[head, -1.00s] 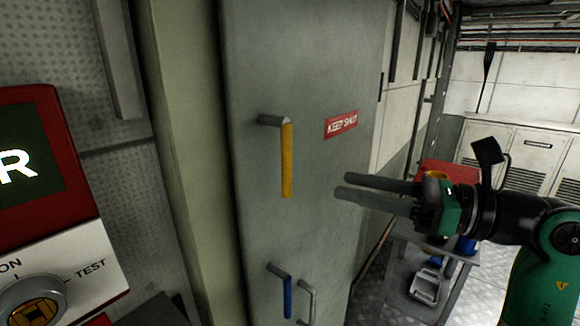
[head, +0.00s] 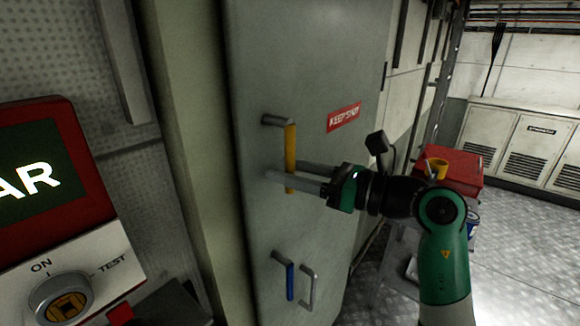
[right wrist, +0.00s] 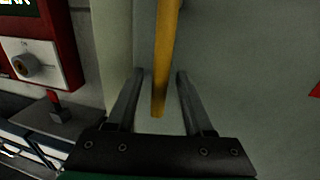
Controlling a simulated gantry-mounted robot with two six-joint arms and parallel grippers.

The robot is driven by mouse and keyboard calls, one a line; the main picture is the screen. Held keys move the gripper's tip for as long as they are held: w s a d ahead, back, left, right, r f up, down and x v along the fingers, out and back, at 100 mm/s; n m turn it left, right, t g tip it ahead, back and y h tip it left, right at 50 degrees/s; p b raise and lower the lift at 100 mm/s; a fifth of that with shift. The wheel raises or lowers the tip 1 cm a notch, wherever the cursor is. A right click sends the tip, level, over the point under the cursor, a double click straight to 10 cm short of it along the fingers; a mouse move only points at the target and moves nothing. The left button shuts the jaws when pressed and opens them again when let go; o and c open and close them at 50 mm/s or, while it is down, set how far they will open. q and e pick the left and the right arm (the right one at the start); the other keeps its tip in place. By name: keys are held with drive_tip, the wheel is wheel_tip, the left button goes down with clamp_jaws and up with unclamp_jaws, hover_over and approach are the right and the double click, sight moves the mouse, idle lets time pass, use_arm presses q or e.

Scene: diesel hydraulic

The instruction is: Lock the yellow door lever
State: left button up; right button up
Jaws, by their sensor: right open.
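The yellow door lever (head: 290,146) hangs straight down from its grey pivot (head: 278,120) on the grey door (head: 330,60). My right gripper (head: 269,170) reaches in from the right at the lever's lower end. In the right wrist view the yellow lever (right wrist: 166,60) comes down between the two open fingers (right wrist: 157,90), with a gap on each side. Its tip shows between them. My left gripper is not in view.
Below are a blue lever (head: 290,282) and a grey handle (head: 309,288) on the door. A red "KEEP SHUT" sign (head: 344,117) is to the right. A red-framed panel (head: 65,115) with a knob (head: 62,300) stands at left. A red box (head: 460,178) is behind my arm.

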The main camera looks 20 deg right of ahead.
clamp_jaws()
idle(1.4)
